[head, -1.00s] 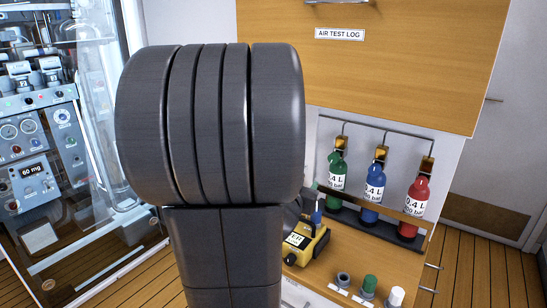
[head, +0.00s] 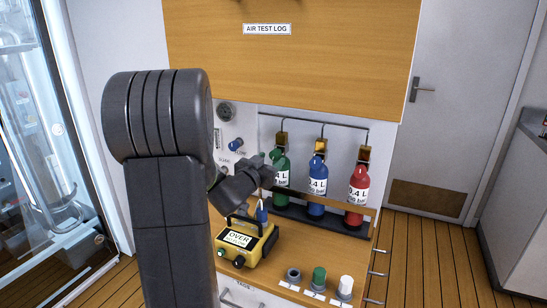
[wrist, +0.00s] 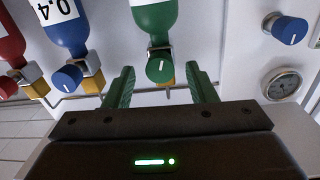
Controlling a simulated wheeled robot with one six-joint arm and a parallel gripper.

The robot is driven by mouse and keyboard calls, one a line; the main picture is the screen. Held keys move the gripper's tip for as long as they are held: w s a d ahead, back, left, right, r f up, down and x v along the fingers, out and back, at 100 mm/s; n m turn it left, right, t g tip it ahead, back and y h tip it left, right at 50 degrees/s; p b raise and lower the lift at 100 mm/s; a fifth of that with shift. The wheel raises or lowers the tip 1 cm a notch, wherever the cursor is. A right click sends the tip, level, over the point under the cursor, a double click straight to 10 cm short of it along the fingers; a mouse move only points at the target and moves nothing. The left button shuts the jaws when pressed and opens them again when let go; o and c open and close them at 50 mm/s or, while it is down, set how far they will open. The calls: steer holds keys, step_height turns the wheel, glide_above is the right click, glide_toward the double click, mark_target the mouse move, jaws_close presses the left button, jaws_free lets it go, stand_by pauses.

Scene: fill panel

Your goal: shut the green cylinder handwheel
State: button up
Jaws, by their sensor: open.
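The green cylinder (head: 282,172) stands upright at the left of a row of three, and it also shows upside down in the wrist view (wrist: 153,18). Its green handwheel (wrist: 160,69) has a white mark and sits at the cylinder's neck. My gripper (wrist: 159,70) is open and empty, its green ribbed fingers to the left and right of the handwheel in that picture. I cannot tell whether the fingertips reach around it or stop short. In the head view my wrist is close to the green cylinder, and the fingers are hard to make out.
A blue cylinder (head: 317,188) and a red cylinder (head: 358,188) stand to the right behind a wooden rail. A yellow device (head: 246,243) sits on the counter below my wrist. Several small knobs stand at the front edge. A blue panel knob (wrist: 290,30) and a gauge (wrist: 282,83) are nearby.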

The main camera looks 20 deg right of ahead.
mark_target(274, 157)
steer(key=shift+x, duration=1.65)
steer(key=c, duration=1)
steer(key=shift+o, duration=0.2)
steer(key=shift+m, duration=0.3)
